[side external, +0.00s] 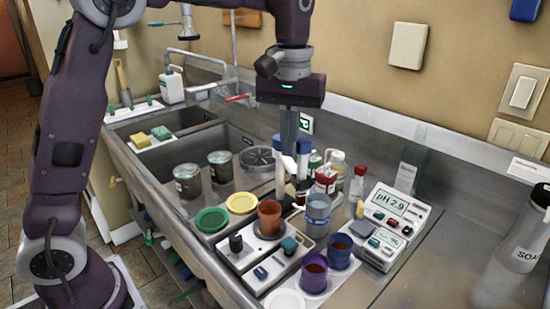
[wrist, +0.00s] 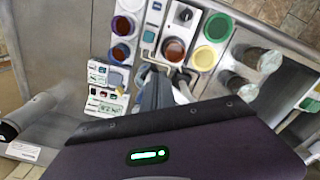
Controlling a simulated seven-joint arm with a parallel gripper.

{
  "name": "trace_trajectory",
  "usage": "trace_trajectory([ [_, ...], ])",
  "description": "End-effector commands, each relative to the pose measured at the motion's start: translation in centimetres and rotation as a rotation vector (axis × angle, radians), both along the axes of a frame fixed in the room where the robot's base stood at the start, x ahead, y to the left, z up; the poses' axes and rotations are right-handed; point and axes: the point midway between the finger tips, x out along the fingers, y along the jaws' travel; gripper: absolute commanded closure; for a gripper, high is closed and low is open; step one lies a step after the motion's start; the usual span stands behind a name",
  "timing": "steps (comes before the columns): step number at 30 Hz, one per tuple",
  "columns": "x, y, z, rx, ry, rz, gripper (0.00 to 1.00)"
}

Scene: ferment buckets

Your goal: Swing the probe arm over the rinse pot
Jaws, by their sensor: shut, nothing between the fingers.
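My gripper (side external: 289,150) points down above the pH station, its fingers shut with nothing held. In the wrist view the shut fingers (wrist: 153,88) reach down beside the probe arm (wrist: 150,60). In the side view the slim probe (side external: 278,182) hangs over the reddish-brown cup (side external: 269,218) on the stirrer. The fingers partly hide the arm, and I cannot tell whether they touch it. The rinse pot, seemingly the grey-blue one (side external: 317,214), stands right of that cup; it also shows in the wrist view (wrist: 117,78).
A purple cup (side external: 314,277) and a blue cup (side external: 340,252) stand in front of the pot. The pH meter (side external: 390,208) stands to the right, with bottles (side external: 358,183) behind. The right-hand counter is mostly clear.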

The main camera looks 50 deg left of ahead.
Motion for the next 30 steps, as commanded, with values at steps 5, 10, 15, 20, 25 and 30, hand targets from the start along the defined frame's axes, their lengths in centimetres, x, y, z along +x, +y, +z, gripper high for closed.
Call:
trace_trajectory([
  [5,1.1,-0.8,0.0,0.0,-0.001,-0.001,1.0],
  [10,1.3,-1.0,0.0,0.0,0.0,0.0,1.0],
  [15,1.3,-1.0,0.0,0.0,0.0,0.0,1.0],
  [20,2.4,-1.4,0.0,0.0,-0.001,0.0,1.0],
  [25,3.7,-2.0,0.0,-0.001,0.0,-0.001,1.0],
  [30,4.2,-2.2,0.0,0.0,-0.001,0.0,1.0],
])
